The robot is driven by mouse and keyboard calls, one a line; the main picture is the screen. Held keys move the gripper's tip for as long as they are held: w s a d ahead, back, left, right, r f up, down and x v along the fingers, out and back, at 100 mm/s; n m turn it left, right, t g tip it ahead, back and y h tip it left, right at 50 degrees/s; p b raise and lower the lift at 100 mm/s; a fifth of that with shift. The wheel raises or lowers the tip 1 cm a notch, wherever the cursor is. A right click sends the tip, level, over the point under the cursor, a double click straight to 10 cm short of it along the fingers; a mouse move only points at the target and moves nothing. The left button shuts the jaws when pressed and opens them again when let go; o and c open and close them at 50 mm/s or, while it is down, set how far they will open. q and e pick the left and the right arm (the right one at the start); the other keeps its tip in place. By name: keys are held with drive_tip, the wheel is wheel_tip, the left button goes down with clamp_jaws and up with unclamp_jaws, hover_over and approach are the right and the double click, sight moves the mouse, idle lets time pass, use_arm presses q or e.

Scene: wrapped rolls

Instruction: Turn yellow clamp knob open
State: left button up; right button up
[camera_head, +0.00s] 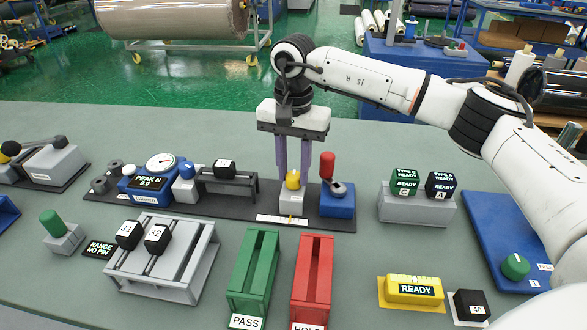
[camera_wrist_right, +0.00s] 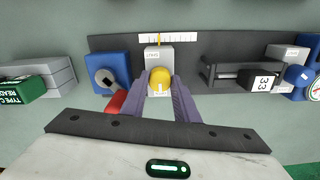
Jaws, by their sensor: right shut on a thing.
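The yellow clamp knob (camera_head: 292,180) sits on top of a small light grey block on the dark base plate in the head view. It also shows in the right wrist view (camera_wrist_right: 160,80), near the picture's middle. My right gripper (camera_head: 293,182) points down from above, with its two purple fingers on either side of the knob. It is shut on the knob; in the wrist view (camera_wrist_right: 160,85) the fingers flank it closely. A white scale strip (camera_head: 282,219) with marks lies in front of the block. My left gripper is out of view.
A blue block with a lever and red handle (camera_head: 337,195) stands close to the right of the knob. A black block marked 33 (camera_head: 224,169) on a grey rail is to the left. Green (camera_head: 254,272) and red (camera_head: 312,275) trays stand in front.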

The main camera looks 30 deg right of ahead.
sight(293, 175)
drive_tip(key=o, duration=1.1)
drive_tip(key=shift+r, duration=0.1)
drive_tip(key=shift+c, duration=0.2)
wheel_tip(293, 175, up, 10)
drive_tip(key=shift+r+b, duration=0.15)
drive_tip(key=shift+b, duration=0.2)
